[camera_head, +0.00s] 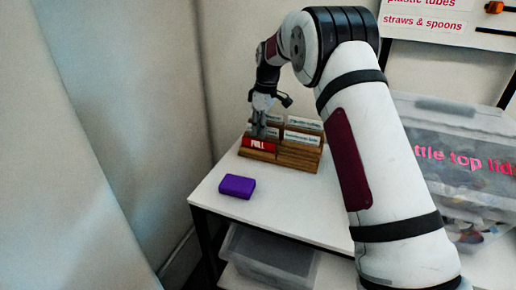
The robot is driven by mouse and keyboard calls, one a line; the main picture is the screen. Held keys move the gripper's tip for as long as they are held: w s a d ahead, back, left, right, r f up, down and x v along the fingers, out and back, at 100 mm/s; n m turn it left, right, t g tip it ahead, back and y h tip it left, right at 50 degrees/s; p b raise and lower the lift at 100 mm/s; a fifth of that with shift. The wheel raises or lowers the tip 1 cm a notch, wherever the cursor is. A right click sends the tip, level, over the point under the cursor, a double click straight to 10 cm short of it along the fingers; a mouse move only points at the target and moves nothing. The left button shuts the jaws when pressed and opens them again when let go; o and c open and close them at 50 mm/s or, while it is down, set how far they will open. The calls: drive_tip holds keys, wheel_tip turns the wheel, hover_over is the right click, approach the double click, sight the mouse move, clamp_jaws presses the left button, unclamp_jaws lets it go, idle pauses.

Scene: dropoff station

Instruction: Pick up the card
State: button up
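A wooden rack (299,160) stands at the back of the white table and holds several cards. Pale cards with small print (302,138) stand in its slots, on the right and at the back. A red card or label marked "PULL" (259,144) is at the front left of the rack. My gripper (259,132) points down at the rack's left part, right above or behind the red piece. Its fingers overlap the cards there, and I cannot tell whether they touch or hold one.
A purple block (237,186) lies on the white table (290,209) in front of the rack. A clear lidded bin (455,150) with pink lettering stands at the right. A clear plastic box (270,255) is below the tabletop. The table's front middle is bare.

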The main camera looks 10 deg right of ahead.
sight(258, 141)
drive_tip(key=f, duration=0.5)
drive_tip(key=shift+w+a, duration=0.1)
drive_tip(key=shift+a, duration=0.25)
drive_tip(key=shift+r, duration=0.1)
clamp_jaws()
drive_tip(key=shift+r, duration=0.1)
drive_tip(key=shift+r, duration=1.45)
drive_tip(key=shift+s+r, duration=0.2)
drive_tip(key=shift+r, duration=0.1)
drive_tip(key=s+r+p, duration=0.1)
drive_tip(key=s, duration=1.4)
drive_tip(key=shift+s+d+r, duration=0.15)
drive_tip(key=shift+s+r, duration=0.05)
drive_tip(key=shift+s, duration=0.1)
